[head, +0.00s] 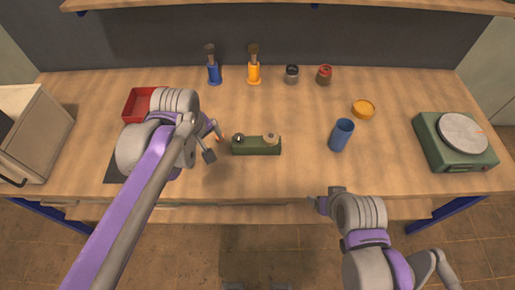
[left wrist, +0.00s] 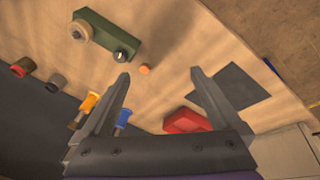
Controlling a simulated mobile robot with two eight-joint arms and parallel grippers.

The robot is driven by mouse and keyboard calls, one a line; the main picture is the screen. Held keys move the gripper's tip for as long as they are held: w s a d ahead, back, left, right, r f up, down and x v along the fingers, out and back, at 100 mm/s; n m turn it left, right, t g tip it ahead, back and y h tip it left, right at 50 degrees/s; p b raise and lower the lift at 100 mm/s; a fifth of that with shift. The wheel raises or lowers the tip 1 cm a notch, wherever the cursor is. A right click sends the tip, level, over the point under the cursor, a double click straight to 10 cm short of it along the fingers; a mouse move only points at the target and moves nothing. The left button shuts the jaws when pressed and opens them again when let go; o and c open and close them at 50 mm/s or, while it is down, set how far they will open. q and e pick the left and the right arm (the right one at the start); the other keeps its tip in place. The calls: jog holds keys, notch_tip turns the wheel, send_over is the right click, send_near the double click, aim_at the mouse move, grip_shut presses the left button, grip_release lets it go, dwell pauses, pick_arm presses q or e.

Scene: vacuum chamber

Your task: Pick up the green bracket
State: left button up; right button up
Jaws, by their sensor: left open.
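The green bracket (head: 257,150) is a long green block lying on the wooden table near the middle. A shiny dark knob sits at one end and a tan round piece at the other. It also shows at the upper left of the left wrist view (left wrist: 107,35). My left gripper (head: 212,140) is open and empty, just left of the bracket and apart from it. Its two fingers (left wrist: 160,76) frame bare table in the left wrist view.
A small orange piece (head: 219,138) lies between my left gripper and the bracket. A red tray (head: 130,111) is at left, a blue cup (head: 341,135) and yellow dish (head: 363,109) at right. Blue (head: 214,75) and orange (head: 254,73) holders stand behind. Table front of the bracket is clear.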

pick_arm(q)
jog(key=w+d+f+n+g+b, duration=0.1)
jog(key=w+d+f+n+b, duration=0.15)
jog(key=w+n, duration=0.2)
jog(key=n+g+b, duration=0.2)
jog(key=n, duration=0.3)
send_near(243, 141)
jog(key=shift+s+d, duration=0.15)
jog(key=shift+s, duration=0.3)
jog(key=shift+w+d+f+n, duration=0.15)
jog(key=shift+w+d+n, duration=0.05)
jog(key=shift+d+n, duration=0.05)
jog(key=shift+w+d+f, duration=0.1)
jog(key=shift+f, duration=0.2)
notch_tip(243, 141, down, 5)
jog(key=shift+f, duration=0.1)
jog(key=f, duration=0.5)
jog(key=shift+w+a+f, duration=0.1)
jog(key=shift+w+a, duration=0.15)
pick_arm(e)
notch_tip(243, 141, down, 7)
jog(key=s, duration=0.2)
jog(key=shift+s+g, duration=0.15)
jog(key=shift+g, duration=0.15)
pick_arm(q)
grip_shut()
